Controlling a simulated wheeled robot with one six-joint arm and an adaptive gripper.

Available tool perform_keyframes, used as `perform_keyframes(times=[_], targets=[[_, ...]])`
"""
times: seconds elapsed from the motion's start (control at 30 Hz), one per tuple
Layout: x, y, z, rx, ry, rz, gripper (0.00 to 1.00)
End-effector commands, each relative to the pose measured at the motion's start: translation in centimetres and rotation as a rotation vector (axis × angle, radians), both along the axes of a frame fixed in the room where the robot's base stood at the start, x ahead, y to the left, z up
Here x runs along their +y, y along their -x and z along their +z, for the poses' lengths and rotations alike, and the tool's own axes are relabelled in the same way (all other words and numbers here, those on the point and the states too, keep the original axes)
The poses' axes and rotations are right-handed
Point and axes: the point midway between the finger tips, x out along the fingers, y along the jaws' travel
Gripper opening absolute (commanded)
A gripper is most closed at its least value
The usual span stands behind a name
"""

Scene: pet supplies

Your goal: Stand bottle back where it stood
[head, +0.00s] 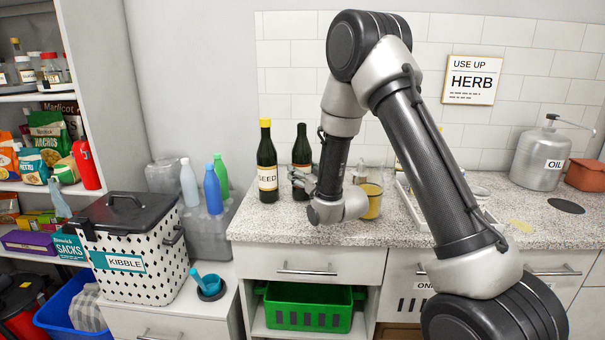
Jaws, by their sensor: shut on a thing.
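A dark glass bottle with a black cap (301,148) is upright above or on the speckled counter (275,222), near the tiled back wall. My gripper (303,180) reaches it from the right and is shut on it at about label height. The fingers and wrist cover much of its label and lower part, so I cannot tell whether its base touches the counter. A similar dark bottle with a yellow cap and a "SEED" label (267,163) stands just to its left, a small gap apart.
A jar with yellowish contents (371,195) stands right of my wrist. A pale tray (408,205) is partly behind my arm. A metal OIL can (541,158), a dark disc (566,206) and a yellowish patch (522,226) are farther right. The counter's front left is clear.

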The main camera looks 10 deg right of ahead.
Motion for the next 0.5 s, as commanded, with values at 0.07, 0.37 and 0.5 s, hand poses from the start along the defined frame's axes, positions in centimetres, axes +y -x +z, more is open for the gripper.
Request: perform_keyframes(times=[0.07,0.37,0.5], targets=[[0.01,-0.04,-0.10,-0.005,-0.001,0.000,0.28],[0.01,-0.05,-0.29,-0.004,-0.001,0.000,0.28],[-0.01,-0.01,-0.42,-0.001,0.000,0.000,0.77]])
